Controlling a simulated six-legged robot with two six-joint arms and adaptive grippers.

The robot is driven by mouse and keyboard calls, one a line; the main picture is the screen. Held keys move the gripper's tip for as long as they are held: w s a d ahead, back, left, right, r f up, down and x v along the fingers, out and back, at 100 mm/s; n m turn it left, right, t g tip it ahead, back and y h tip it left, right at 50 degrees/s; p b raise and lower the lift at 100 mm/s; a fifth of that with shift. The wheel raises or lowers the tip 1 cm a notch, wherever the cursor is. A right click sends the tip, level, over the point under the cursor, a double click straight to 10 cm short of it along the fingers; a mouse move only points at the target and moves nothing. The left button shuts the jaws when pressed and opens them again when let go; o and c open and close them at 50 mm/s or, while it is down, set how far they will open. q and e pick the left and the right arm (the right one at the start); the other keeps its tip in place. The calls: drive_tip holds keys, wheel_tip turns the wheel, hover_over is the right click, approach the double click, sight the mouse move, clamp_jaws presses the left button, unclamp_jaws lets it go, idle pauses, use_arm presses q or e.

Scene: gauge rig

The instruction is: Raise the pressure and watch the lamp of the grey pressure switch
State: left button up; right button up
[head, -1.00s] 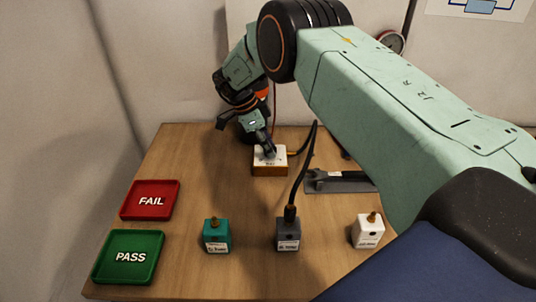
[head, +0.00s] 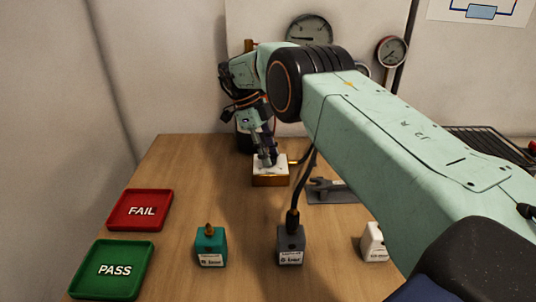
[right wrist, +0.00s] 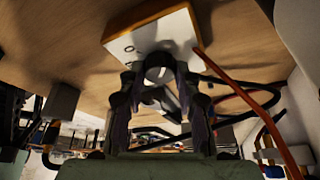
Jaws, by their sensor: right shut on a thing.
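The grey pressure switch (head: 290,246) stands upright near the table's front, with a black hose (head: 304,185) on its top fitting. I cannot make out a lit lamp on it. A white-topped box with a wooden-brown side (head: 270,180) stands farther back; it also shows in the right wrist view (right wrist: 140,42). My right gripper (head: 266,160) points down onto this box. In the right wrist view its fingers (right wrist: 160,80) are shut around a round grey knob (right wrist: 159,66) on the white face. My left gripper is not in view.
Red FAIL (head: 141,226) and green PASS (head: 114,290) trays lie left. A large gauge (head: 309,30) and smaller gauge (head: 391,51) stand at the back.

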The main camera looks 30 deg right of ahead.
idle(0.3)
drive_tip(key=o, duration=1.2)
drive_tip(key=shift+c, duration=0.2)
wheel_tip(320, 180, up, 10)
